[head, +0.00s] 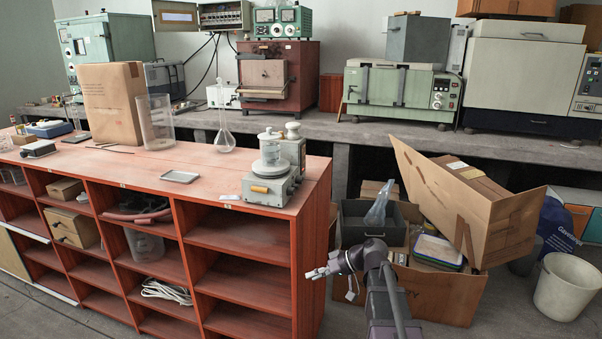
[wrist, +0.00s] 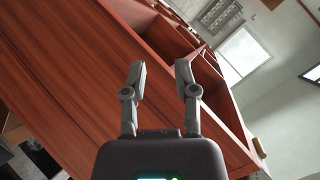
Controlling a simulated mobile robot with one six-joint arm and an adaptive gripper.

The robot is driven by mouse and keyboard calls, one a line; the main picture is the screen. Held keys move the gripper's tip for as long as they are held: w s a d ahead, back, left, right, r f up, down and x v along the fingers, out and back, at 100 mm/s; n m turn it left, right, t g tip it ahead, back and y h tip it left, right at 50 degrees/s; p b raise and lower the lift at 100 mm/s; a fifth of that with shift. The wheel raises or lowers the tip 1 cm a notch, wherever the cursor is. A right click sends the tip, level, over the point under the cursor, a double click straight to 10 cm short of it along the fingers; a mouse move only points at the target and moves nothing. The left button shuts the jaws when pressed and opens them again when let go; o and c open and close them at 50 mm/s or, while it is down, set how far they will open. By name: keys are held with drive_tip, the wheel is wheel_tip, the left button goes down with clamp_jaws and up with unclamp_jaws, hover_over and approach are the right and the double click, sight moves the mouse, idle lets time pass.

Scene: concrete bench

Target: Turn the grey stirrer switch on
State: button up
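The grey stirrer (head: 270,190) sits on the red-brown shelf unit's top near its right front corner.
The shelf unit (head: 240,272) has open compartments; its wood fills much of the wrist view (wrist: 65,85). Another grey device (head: 294,148) stands close behind the stirrer. A small tray (head: 180,176) lies to the left. Cardboard boxes (head: 470,215) and a white bucket (head: 566,285) stand at right.

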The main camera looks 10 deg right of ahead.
sight(296, 186)
drive_tip(key=w+d+r+t+y+p, duration=0.1)
drive_tip(key=w+d+r+p, duration=0.1)
drive_tip(key=r, duration=0.5)
drive_tip(key=w+d+r+n+t+y+p, duration=0.1)
drive_tip(key=d+r+t+y+p, duration=0.1)
drive_tip(key=d+r+p, duration=0.3)
drive_tip(key=w+d+r+t+y+p, duration=0.1)
drive_tip(key=w+d+r+t+p, duration=0.1)
drive_tip(key=r, duration=0.8)
drive_tip(key=shift+w+d+r+n+y+p, duration=0.2)
drive_tip(key=shift+w+d+n+y+p, duration=0.15)
drive_tip(key=shift+d+p, duration=0.55)
drive_tip(key=shift+w+a, duration=0.1)
drive_tip(key=shift+a, duration=0.25)
drive_tip(key=shift+x, duration=6.7)
drive_tip(key=shift+f, duration=0.1)
clamp_jaws()
